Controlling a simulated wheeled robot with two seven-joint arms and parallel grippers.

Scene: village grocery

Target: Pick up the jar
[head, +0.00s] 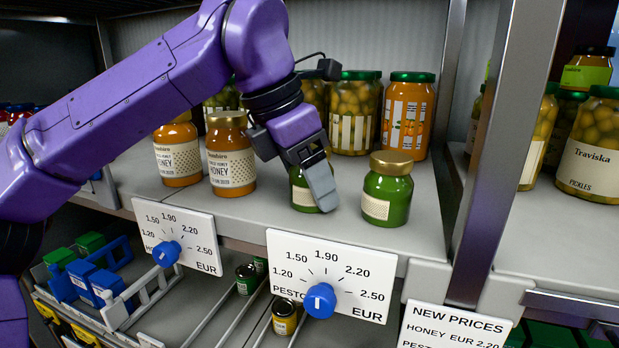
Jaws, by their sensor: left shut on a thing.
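My left gripper (314,172) reaches in from the left over the shelf, fingers pointing down. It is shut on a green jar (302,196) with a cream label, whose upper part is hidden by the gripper. The jar is at the shelf's front. A second green jar (388,191) with a gold lid stands upright to its right, apart from the gripper.
Two honey jars (230,153) (178,150) stand to the left on the shelf (345,232). Pickle jars (353,113) and an orange jar (407,116) stand behind. A metal post (505,140) rises at right. Price dials (331,275) hang on the front edge.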

